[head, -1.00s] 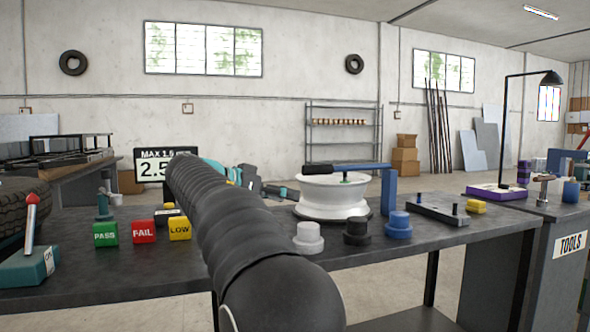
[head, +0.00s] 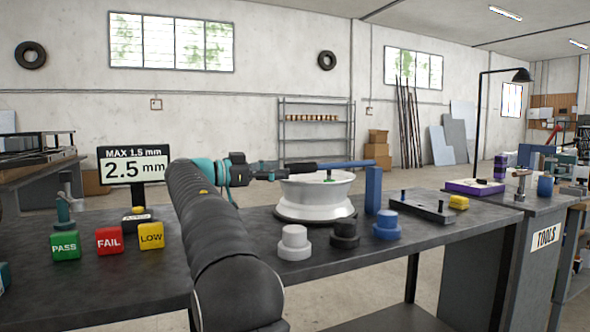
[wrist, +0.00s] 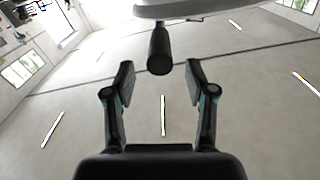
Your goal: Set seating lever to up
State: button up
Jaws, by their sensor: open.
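The seating lever (head: 345,164) is a blue bar with a black handle at its left end. It lies roughly level above a white wheel rim (head: 317,196), with its right end near a blue upright post (head: 373,190). My gripper (head: 272,173) is to the left of the handle, about level with it. In the wrist view, my gripper (wrist: 159,76) has its two fingers apart, and the round end of the black handle (wrist: 160,52) shows between and just past the fingertips. I see no contact. My arm hides part of the bench.
White, black and blue stepped plugs (head: 294,243) stand in front of the rim on the dark bench (head: 400,236). Green, red and yellow blocks (head: 109,241) and a display reading 2.5 mm (head: 137,166) are left of my arm. A grey fixture plate (head: 415,207) lies right of the post.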

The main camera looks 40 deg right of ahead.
aim_at(296, 168)
jog(key=x, duration=0.5)
jog(key=shift+s+d, duration=0.1)
jog(key=shift+d, duration=0.25)
grip_shut()
